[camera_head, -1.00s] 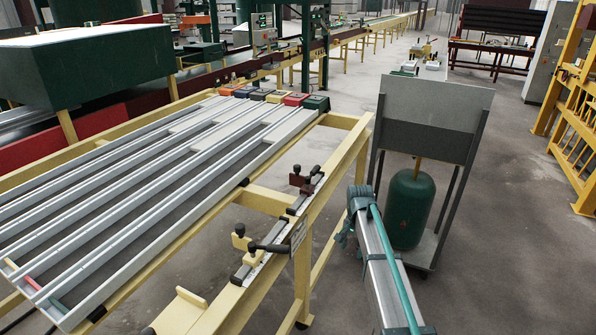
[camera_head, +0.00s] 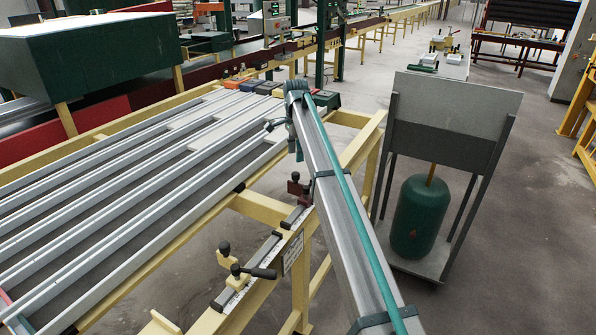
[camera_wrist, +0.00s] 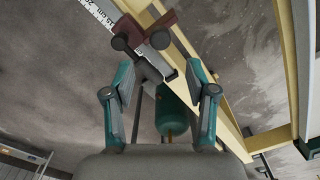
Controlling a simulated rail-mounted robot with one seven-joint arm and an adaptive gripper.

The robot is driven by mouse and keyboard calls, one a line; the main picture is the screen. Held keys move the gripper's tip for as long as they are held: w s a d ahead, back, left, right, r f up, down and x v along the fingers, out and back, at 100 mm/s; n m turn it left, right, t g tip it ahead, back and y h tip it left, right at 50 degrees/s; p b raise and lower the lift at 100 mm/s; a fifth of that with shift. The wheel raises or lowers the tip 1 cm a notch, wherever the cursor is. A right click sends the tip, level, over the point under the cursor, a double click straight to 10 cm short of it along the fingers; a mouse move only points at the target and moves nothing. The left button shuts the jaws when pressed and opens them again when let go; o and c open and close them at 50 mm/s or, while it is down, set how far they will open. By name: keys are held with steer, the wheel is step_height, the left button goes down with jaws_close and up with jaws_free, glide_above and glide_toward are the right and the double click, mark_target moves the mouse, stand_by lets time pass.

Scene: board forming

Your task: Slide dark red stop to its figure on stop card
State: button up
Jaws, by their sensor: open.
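The dark red stop (camera_head: 296,186) sits on the rail (camera_head: 262,247) along the table's front edge, partly hidden by my arm. In the wrist view the dark red stop (camera_wrist: 128,32) has round black knobs and lies just beyond my fingertips, beside a white scale strip (camera_wrist: 98,10). My gripper (camera_wrist: 159,66) is open, with one teal finger on each side and nothing clamped. A dark grey part by the stop shows between the fingers. A small white printed card (camera_head: 292,252), perhaps the stop card, is on the rail's front; its print is unreadable.
A yellow stop (camera_head: 228,258) with black knobs and a black handle (camera_head: 254,271) sits nearer on the same rail. The pale slatted table (camera_head: 150,190) fills the left. A stand with a green tank (camera_head: 418,216) is on the right. Grey floor lies between.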

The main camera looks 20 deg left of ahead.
mark_target(296, 173)
step_height(296, 173, down, 9)
steer(key=shift+p, duration=1.15)
jaws_close()
